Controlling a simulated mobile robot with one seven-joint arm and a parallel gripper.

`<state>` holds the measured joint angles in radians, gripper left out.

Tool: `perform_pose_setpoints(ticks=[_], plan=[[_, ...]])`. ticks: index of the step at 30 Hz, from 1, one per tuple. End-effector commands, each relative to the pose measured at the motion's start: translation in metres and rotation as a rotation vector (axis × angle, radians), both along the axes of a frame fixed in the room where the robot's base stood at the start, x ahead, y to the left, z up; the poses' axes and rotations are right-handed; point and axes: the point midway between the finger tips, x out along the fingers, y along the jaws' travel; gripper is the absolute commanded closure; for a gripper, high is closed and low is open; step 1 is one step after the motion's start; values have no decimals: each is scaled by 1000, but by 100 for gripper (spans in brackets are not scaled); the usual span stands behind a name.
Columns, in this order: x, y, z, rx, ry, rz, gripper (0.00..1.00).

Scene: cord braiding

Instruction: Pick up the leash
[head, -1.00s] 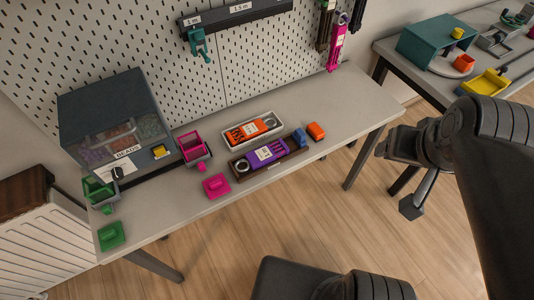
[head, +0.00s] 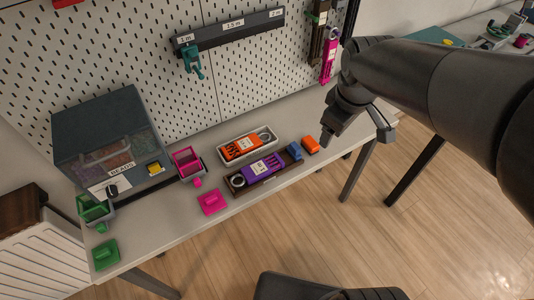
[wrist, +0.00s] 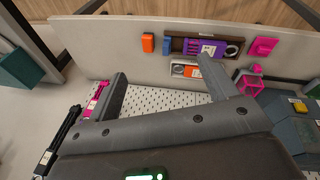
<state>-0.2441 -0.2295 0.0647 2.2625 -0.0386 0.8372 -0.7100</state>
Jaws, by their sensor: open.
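No single item is labelled as the leash. An orange cord bundle (head: 243,146) with a pale label lies in a white tray (head: 273,133) on the bench; it also shows in the wrist view (wrist: 193,71). A purple cord bundle (head: 264,167) lies in a dark brown tray (head: 239,189) in front of it. A pink strap bundle (head: 329,60) hangs on the pegboard at upper right, beside darker ones (head: 318,35). My gripper (head: 357,126) is above the bench's right end, open and empty.
An orange block (head: 311,145) and a blue piece (head: 294,151) sit right of the trays. A pink block (head: 212,202), a pink holder (head: 187,163) and a bead cabinet (head: 110,135) stand left. A teal clamp (head: 192,61) hangs from the labelled rail (head: 232,30).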

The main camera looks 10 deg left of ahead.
Motion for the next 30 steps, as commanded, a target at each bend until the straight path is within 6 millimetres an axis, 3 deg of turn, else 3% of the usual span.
perform_pose_setpoints(ticks=[9, 18, 24, 30], plan=[[41, 93, -68, -128, 104, 583, 22], [47, 178, -146, -196, 181, 1098, 22], [43, 206, -175, -211, 204, 1278, 22], [41, 210, -198, -214, 209, 1311, 22]])
